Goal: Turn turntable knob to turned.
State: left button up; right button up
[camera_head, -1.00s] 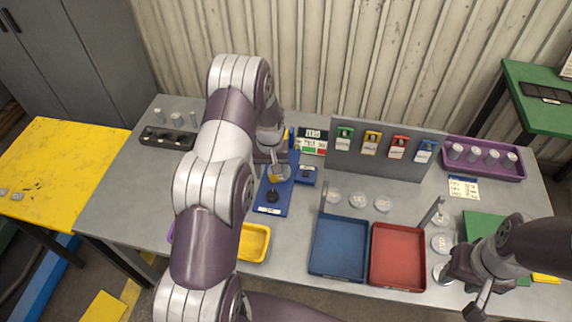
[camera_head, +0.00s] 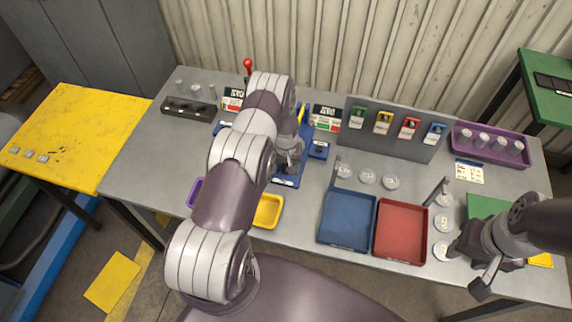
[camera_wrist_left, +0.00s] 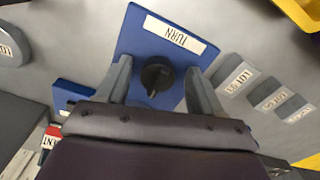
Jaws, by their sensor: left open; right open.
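A round black knob (camera_wrist_left: 157,76) with a pointer ridge sits on a blue plate labelled TURN (camera_wrist_left: 140,50) in the left wrist view. The plate also shows on the table in the head view (camera_head: 285,183), partly behind my left arm, which hides the knob there. My left gripper (camera_wrist_left: 159,70) is open, with one finger on each side of the knob and a gap visible to each. In the head view, my left gripper (camera_head: 288,162) is over the blue plate. My right gripper (camera_head: 482,285) is open and empty at the table's front right.
A blue tray (camera_head: 347,246) and a red tray (camera_head: 402,258) lie right of my left gripper. A yellow tray (camera_head: 266,222) is close on its near side. Labelled discs (camera_head: 367,177) stand right of the plate. A grey panel (camera_head: 420,154) with coloured tags stands behind.

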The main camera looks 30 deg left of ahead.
pick_arm(q)
jog(key=shift+w+f, duration=0.1)
jog(key=shift+w, duration=0.1)
jog(key=c, duration=1.1)
jog(key=shift+o, duration=0.2)
pick_arm(e)
jog(key=shift+w+f, duration=0.1)
jog(key=shift+w, duration=0.2)
jog(key=shift+f, duration=0.15)
